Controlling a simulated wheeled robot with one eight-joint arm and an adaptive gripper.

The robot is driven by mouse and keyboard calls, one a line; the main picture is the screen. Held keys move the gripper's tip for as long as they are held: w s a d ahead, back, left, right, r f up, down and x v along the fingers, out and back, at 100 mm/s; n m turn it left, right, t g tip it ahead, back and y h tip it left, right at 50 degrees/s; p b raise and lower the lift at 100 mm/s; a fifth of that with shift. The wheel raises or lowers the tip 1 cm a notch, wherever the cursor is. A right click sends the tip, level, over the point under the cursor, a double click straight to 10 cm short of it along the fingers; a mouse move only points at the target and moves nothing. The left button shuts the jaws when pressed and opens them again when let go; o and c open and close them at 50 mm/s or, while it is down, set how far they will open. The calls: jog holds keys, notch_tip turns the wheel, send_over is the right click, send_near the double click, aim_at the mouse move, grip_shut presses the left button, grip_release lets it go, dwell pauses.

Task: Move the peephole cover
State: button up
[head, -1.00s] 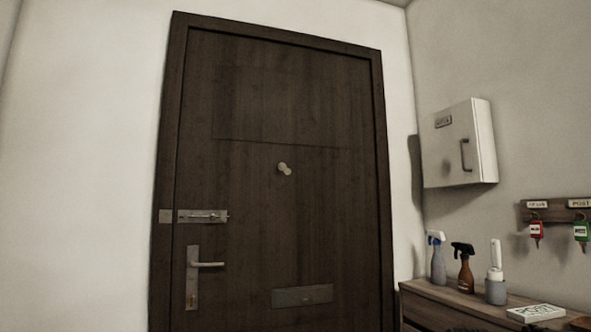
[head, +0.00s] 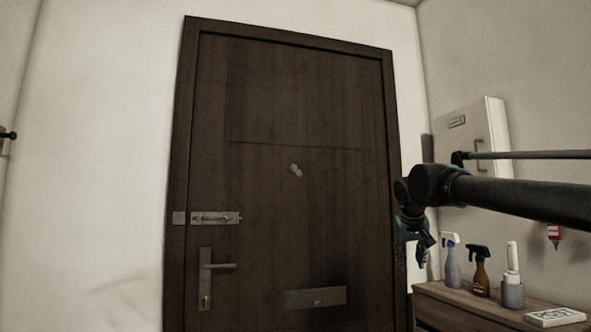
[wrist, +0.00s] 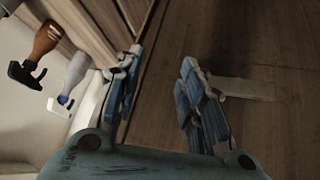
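The peephole cover (head: 296,169) is a small pale piece on the upper middle of the dark wooden door (head: 290,110). It hangs tilted down to the right from a round top. My gripper (head: 424,247) is at the right edge of the door in the head view, below and to the right of the cover and well apart from it. In the wrist view my gripper (wrist: 158,88) has its two blue fingers spread with nothing between them. The peephole cover does not show in the wrist view.
The door carries a bolt (head: 215,218), a lever handle (head: 218,266) and a mail slot (head: 315,297). A wooden cabinet (head: 450,308) at right bears spray bottles (head: 480,270) and a brush holder (head: 512,292). A white box (head: 470,140) hangs behind my arm.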

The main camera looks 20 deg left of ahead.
jog(key=w+a+r+n+t+y, duration=0.1)
jog(key=w+a+r, duration=0.1)
jog(key=a+r, duration=0.3)
jog(key=w+a+r+t, duration=0.1)
jog(key=w+a+r, duration=0.15)
jog(key=r, duration=0.45)
notch_tip(320, 180, up, 28)
jog(key=n+t+y, duration=0.2)
jog(key=n+y, duration=0.1)
jog(key=y, duration=0.3)
send_over(294, 167)
jog(key=s+d, duration=0.5)
jog(key=s, duration=0.3)
jog(key=s+d, duration=0.4)
jog(key=s, duration=0.3)
jog(key=x, duration=1.7)
jog(key=shift+r, duration=0.1)
jog(key=shift+c, duration=0.2)
grip_shut()
